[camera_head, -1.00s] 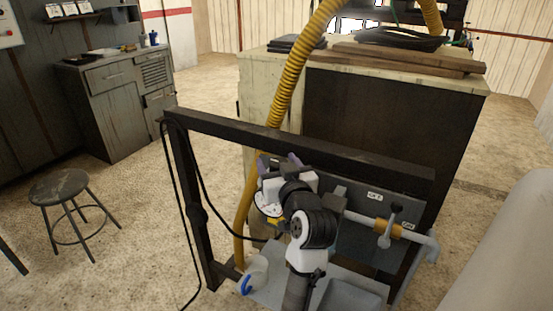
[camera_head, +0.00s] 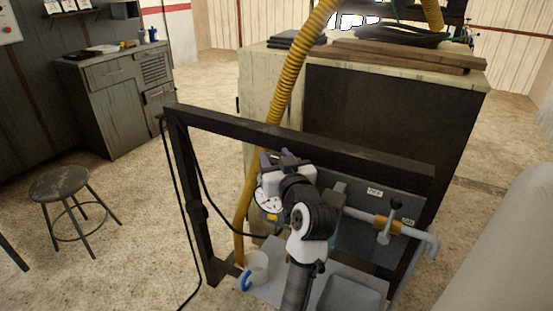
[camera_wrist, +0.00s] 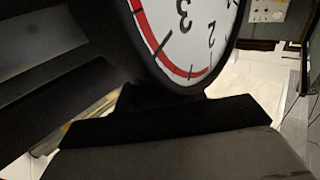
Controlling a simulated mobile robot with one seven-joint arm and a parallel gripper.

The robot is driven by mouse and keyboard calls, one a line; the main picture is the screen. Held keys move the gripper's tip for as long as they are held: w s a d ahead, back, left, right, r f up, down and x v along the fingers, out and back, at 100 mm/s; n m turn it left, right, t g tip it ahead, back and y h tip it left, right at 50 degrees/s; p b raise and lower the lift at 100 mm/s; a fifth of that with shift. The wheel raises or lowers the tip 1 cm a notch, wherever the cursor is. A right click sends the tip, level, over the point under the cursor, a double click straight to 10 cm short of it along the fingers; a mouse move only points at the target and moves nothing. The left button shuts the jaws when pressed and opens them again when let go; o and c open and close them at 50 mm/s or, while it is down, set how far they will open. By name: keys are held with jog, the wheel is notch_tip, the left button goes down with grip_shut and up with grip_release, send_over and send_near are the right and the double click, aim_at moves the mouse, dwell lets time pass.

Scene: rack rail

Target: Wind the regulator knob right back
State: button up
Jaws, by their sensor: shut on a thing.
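A round gauge (camera_wrist: 190,35) with a white dial, black numerals and a red band fills the upper middle of the wrist view, tilted. My gripper (camera_head: 284,164) is at the rack rail (camera_head: 300,142) in the head view, largely covered by my own wrist. In the wrist view, dark gripper parts (camera_wrist: 165,135) lie just below the gauge. My gripper is shut on the regulator knob, but the knob itself is mostly hidden, and its turn cannot be read. The gauge's needle is not visible.
A grey pipe with a brass fitting (camera_head: 386,225) and T-handle valve stands right of my arm. A yellow hose (camera_head: 290,80) hangs behind the rail. A stool (camera_head: 60,185) stands left.

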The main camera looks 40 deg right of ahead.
jog(key=shift+y, duration=0.3)
jog(key=n+y+b, duration=0.1)
jog(key=y, duration=0.1)
jog(key=n+t+y, duration=0.1)
jog(key=n+y, duration=0.1)
jog(key=shift+a+f+b, duration=0.1)
jog(key=shift+a+b, duration=0.05)
jog(key=shift+b, duration=0.2)
jog(key=shift+a+n+y+b, duration=0.15)
jog(key=shift+n+y+b, duration=0.2)
jog(key=shift+n+y, duration=0.5)
jog(key=shift+a+n+y+b, duration=0.15)
jog(key=shift+n+y+b, duration=0.25)
jog(key=shift+y, duration=0.75)
jog(key=o, duration=1)
notch_tip(320, 180, up, 20)
jog(key=shift+r+b, duration=0.1)
jog(key=shift+b, duration=0.45)
